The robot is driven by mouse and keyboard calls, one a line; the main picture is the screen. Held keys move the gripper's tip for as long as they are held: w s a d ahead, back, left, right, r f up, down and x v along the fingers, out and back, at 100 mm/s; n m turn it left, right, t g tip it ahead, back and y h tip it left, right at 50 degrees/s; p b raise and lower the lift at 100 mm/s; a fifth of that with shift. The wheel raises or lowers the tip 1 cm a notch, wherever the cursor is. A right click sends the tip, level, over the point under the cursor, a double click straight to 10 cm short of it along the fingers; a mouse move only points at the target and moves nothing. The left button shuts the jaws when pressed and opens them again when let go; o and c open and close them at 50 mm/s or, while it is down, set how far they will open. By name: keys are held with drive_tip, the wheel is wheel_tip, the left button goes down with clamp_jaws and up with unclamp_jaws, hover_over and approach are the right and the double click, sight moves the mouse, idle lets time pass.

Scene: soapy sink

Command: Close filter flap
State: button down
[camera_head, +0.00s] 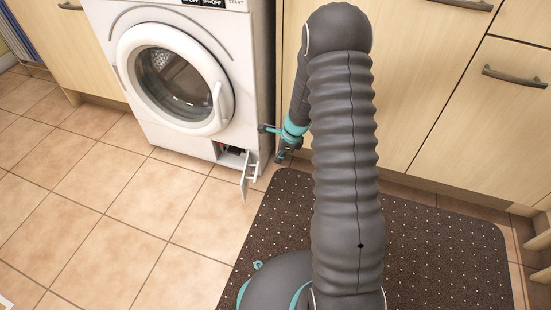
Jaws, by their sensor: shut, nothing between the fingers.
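The filter flap (248,176) is a small white door at the lower right front of the white washing machine (248,60). It stands open, swung outward from a dark opening (230,154) low in the machine's front. My gripper (280,157) is small in view, just right of the flap and near the machine's lower right corner. It points down and is shut and empty. It looks apart from the flap, though the exact gap is hard to tell.
The washing machine's round door (213,121) is closed. Wooden cabinets with handles (515,76) stand to the right and behind. A dark dotted mat (440,240) lies under my base. The tiled floor (120,215) in front of the machine is clear. My arm covers part of the cabinets.

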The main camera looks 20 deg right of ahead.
sight(252, 178)
drive_tip(key=w+a+f+b, duration=0.2)
drive_tip(key=a+f, duration=0.3)
drive_tip(key=f, duration=0.3)
drive_tip(key=shift+w+a, duration=0.25)
drive_tip(key=shift+a, duration=0.1)
